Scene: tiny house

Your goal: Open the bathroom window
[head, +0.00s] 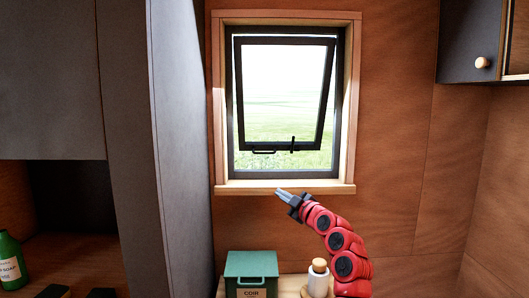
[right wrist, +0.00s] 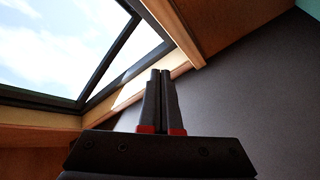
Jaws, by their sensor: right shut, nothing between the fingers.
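The bathroom window (head: 327,100) is in the upper middle of the head view, with a black frame inside a wooden surround. Its sash (head: 322,97) is tilted out of the frame, with a gap at the bottom, so it stands partly open. A dark handle (head: 292,145) is at the bottom of the sash. In the right wrist view the shut fingers (right wrist: 161,75) point toward the window (right wrist: 75,50). My left gripper is not in view.
A grey cabinet side (head: 180,130) stands left of the window. Below the sill are a green box (head: 250,268) and a white bottle with a wooden cap (head: 318,280). A dark wall cabinet (head: 468,45) hangs at the upper right. The wall right of the window is clear.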

